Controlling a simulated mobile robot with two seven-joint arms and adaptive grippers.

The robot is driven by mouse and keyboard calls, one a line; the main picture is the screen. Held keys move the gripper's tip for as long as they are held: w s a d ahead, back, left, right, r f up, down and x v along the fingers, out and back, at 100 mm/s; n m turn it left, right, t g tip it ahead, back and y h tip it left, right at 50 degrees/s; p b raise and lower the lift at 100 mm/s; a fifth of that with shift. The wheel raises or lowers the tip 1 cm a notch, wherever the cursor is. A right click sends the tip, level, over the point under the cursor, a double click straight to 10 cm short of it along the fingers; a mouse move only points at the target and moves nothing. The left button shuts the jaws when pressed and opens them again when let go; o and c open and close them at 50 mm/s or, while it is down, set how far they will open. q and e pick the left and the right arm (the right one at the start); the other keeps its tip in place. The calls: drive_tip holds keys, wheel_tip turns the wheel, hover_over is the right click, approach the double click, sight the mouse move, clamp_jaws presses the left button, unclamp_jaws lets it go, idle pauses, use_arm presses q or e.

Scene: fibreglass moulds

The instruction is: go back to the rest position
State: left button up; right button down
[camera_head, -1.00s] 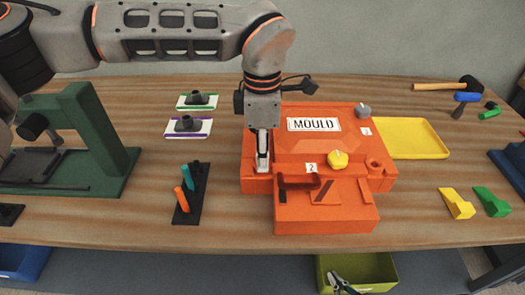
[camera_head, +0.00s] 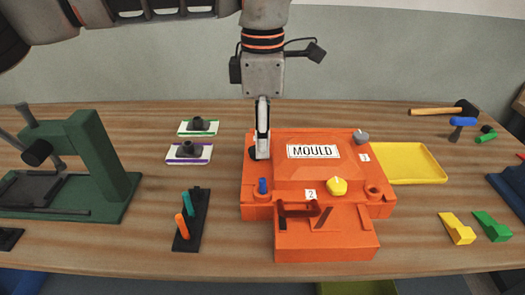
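My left gripper (camera_head: 261,154) hangs pointing down over the back left corner of the orange mould (camera_head: 327,240), which has a white MOULD label (camera_head: 312,151). It is seen edge-on, so its opening does not show, and I see nothing held in it. A dark knob (camera_head: 252,153) shows partly behind the fingers. A blue peg (camera_head: 263,186) stands in the mould's front left corner, in front of the gripper and clear of it. A yellow knob (camera_head: 337,186) and a grey knob (camera_head: 361,137) sit on the mould. My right gripper is not in view.
A green press (camera_head: 105,160) stands at the left. A dark holder (camera_head: 195,225) with orange and teal pegs is between it and the mould. A yellow tray (camera_head: 425,165), wedges (camera_head: 457,229) and hammers (camera_head: 438,111) lie at the right. The air above the mould is otherwise free.

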use_arm(q)
drive_tip(key=shift+r, duration=0.25)
